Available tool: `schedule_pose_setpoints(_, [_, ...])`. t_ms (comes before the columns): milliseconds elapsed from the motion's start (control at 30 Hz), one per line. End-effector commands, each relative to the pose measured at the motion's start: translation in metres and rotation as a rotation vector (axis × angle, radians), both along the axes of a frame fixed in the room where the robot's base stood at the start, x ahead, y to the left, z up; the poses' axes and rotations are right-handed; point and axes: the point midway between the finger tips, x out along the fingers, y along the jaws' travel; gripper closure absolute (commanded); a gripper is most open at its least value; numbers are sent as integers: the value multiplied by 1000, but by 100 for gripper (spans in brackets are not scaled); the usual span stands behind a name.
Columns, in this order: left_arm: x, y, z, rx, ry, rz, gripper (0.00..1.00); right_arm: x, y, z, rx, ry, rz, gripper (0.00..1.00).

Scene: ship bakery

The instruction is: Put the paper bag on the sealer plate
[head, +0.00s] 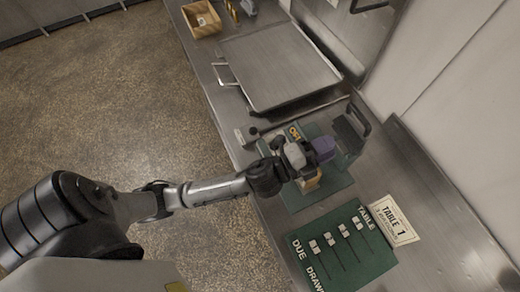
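My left gripper (298,160) reaches in over the steel counter and is above a green plate. The green sealer plate (328,188) lies flat on the counter, with a dark handle-like part (352,132) at its back right. A small tan piece (309,183), which looks like part of the paper bag, shows just below my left gripper. The gripper hides most of it. I cannot tell whether the fingers are closed on it or whether it touches the plate. A purple block (324,148) is right beside the gripper. My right gripper is not in view.
A large metal tray (280,65) with a side handle lies further back. A wooden box (201,19) is at the far left end. A green board with sliders (340,250) and a "TABLE 1" card (388,220) are nearer. A wall bounds the right side.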

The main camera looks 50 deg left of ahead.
Motion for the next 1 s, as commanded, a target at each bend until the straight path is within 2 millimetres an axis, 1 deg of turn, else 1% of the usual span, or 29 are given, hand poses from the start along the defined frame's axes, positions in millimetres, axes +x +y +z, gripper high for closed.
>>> schedule_pose_setpoints(33, [-11, 17, -22, -117, 149, 79, 69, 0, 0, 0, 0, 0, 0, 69])
schedule_pose_setpoints(67, [-17, 28, -36, -187, 239, 130, 69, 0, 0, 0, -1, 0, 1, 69])
schedule_pose_setpoints(100, [-29, 41, -55, -276, 360, 196, 69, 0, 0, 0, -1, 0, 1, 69])
schedule_pose_setpoints(167, [-50, 58, -83, -399, 537, 295, 69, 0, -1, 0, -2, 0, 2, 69])
schedule_pose_setpoints(200, [-67, 67, -101, -474, 650, 357, 69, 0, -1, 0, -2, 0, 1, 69])
schedule_pose_setpoints(267, [-95, 77, -126, -573, 811, 448, 69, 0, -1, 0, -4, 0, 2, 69])
schedule_pose_setpoints(300, [-115, 82, -140, -630, 909, 505, 69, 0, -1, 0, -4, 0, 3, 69])
schedule_pose_setpoints(367, [-144, 88, -157, -701, 1044, 583, 69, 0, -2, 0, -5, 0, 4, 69])
schedule_pose_setpoints(400, [-162, 90, -166, -742, 1124, 632, 69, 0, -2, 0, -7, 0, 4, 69])
schedule_pose_setpoints(500, [-202, 93, -181, -815, 1288, 730, 69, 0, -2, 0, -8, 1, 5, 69])
schedule_pose_setpoints(533, [-212, 94, -184, -832, 1325, 755, 69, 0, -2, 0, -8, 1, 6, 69])
schedule_pose_setpoints(600, [-230, 94, -188, -859, 1399, 799, 69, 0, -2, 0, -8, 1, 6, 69])
schedule_pose_setpoints(700, [-247, 94, -191, -880, 1462, 839, 69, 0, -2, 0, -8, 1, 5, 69])
schedule_pose_setpoints(800, [-254, 94, -192, -888, 1490, 857, 69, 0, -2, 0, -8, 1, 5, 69])
schedule_pose_setpoints(1000, [-254, 94, -192, -889, 1493, 859, 69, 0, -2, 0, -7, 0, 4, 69])
